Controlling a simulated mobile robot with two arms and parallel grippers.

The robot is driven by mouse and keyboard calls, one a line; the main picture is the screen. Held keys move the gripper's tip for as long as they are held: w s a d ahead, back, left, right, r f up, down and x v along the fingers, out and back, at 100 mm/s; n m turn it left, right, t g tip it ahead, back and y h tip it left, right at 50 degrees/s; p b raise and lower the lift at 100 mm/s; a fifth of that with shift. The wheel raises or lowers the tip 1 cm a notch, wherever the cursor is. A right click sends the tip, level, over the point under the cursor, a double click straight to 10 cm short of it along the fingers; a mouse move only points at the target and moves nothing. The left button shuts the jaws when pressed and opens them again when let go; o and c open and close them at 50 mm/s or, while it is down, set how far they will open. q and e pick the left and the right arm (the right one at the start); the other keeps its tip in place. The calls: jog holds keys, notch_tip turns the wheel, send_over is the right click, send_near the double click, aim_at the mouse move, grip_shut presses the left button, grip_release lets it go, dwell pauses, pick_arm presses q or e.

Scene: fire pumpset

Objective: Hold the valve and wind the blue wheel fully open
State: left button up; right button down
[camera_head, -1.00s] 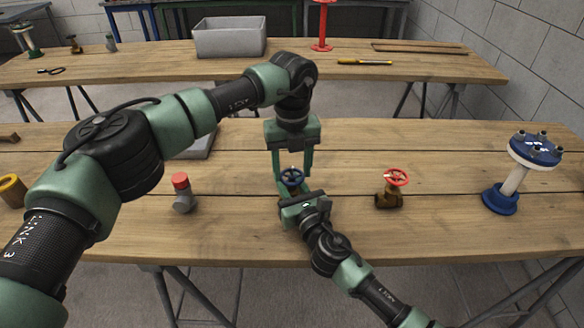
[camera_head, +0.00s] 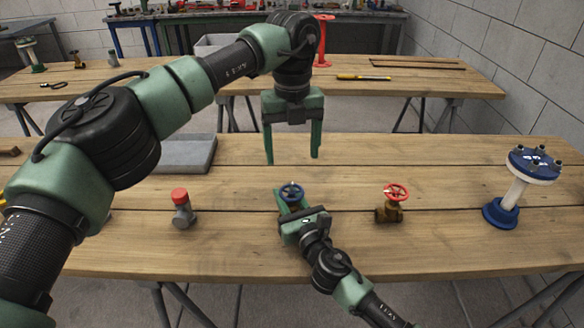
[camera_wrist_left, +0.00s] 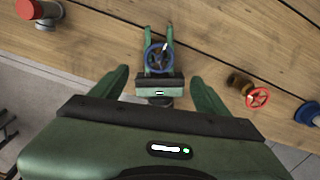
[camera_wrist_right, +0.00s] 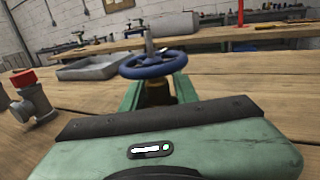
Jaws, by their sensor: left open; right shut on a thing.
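The valve with the blue wheel (camera_head: 291,193) stands on the near table. The blue wheel also shows in the left wrist view (camera_wrist_left: 159,57) and in the right wrist view (camera_wrist_right: 153,64). My right gripper (camera_head: 292,206) is shut on the valve's body, below the wheel; the body is mostly hidden by the fingers. My left gripper (camera_head: 291,160) is open and empty, above the blue wheel and apart from it, fingers pointing down.
A brass valve with a red wheel (camera_head: 393,200) stands to the right. A grey fitting with a red cap (camera_head: 182,208) stands to the left. A blue and white flanged piece (camera_head: 517,185) is at the far right. A grey tray (camera_head: 186,154) lies behind.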

jog(key=shift+f, duration=0.1)
pick_arm(q)
notch_tip(320, 180, up, 2)
pick_arm(e)
jog(key=c, duration=1)
grip_release()
